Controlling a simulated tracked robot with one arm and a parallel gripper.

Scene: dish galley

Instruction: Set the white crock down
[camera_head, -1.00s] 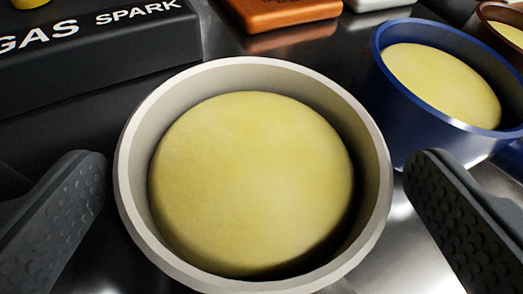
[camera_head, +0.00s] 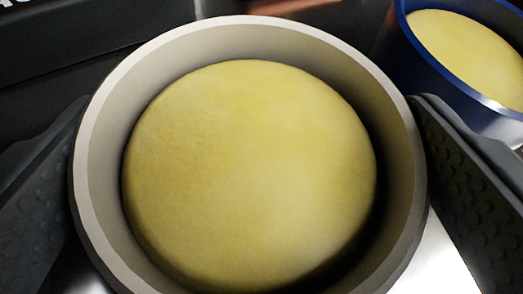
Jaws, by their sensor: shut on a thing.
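The white crock (camera_head: 100,170) fills the middle of the head camera view, with a round yellow filling (camera_head: 250,170) inside it. It looks level, with its rim facing up toward the camera. My gripper (camera_head: 250,190) is shut on the crock, with one dark, dimpled finger against its left side and the other against its right side. The crock's base and what lies under it are hidden.
A blue crock (camera_head: 398,60) with a similar yellow filling stands close by at the upper right. A dark box (camera_head: 70,40) with white lettering is behind at the upper left. A shiny metal surface (camera_head: 440,265) shows at the lower right.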

